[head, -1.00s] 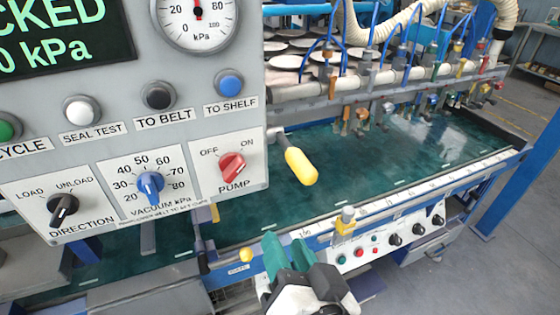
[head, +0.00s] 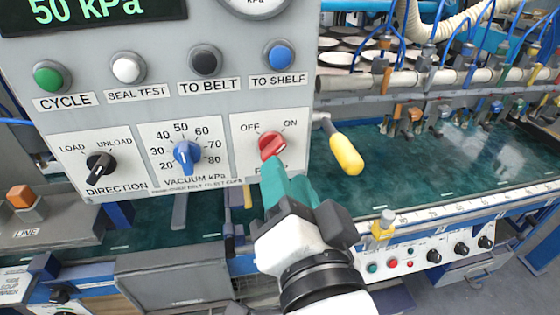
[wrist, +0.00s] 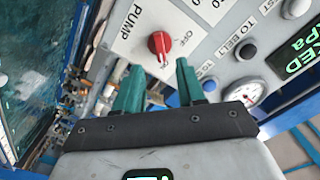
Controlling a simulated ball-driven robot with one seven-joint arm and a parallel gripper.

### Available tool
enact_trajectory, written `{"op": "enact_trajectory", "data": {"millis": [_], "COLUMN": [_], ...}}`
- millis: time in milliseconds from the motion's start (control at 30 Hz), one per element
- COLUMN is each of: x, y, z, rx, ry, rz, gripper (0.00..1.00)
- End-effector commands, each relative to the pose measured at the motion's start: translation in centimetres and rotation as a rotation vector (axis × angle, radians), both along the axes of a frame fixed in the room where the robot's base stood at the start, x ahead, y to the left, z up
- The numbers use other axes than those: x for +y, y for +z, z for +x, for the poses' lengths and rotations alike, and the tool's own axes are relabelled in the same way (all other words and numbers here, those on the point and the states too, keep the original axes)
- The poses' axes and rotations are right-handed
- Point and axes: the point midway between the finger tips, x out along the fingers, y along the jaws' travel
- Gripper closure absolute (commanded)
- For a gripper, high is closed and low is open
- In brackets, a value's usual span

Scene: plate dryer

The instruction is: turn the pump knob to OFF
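The red pump knob (head: 271,145) sits on the grey control panel between the OFF and ON labels, and its white mark points toward ON. It also shows in the wrist view (wrist: 159,44), just beyond my fingertips. My gripper (head: 285,178), with green fingers, is just below and in front of the knob in the head view and hides part of the PUMP label. In the wrist view my gripper (wrist: 158,66) has its two fingers apart with nothing between them. The knob appears ahead of the gap, and I see no contact.
Left of the knob are the blue vacuum knob (head: 187,153) and the black direction knob (head: 100,164). Several push buttons lie above. A yellow-handled lever (head: 346,154) sticks out at the panel's right. A green belt (head: 450,160) runs behind.

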Motion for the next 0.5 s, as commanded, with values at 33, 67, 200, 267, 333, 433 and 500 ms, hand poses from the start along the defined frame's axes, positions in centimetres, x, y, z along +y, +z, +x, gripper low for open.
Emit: {"op": "enact_trajectory", "data": {"millis": [33, 67, 200, 267, 333, 433, 500], "x": [0.3, 0.4, 1.0, 1.2, 1.3, 1.4, 1.4], "y": [0.3, 0.3, 0.2, 0.2, 0.2, 0.1, 0.1], "z": [1.0, 1.4, 3.4, 4.0, 4.5, 4.9, 5.0], "rx": [0.001, 0.0, 0.0, 0.001, 0.0, 0.0, 0.0], "ry": [-0.003, -0.002, -0.001, 0.0, 0.0, -0.001, -0.001], "rz": [-0.001, -0.001, -0.002, -0.002, 0.0, -0.001, -0.001], "gripper": [0.61, 0.61, 0.61, 0.61, 0.61, 0.61, 0.61]}}
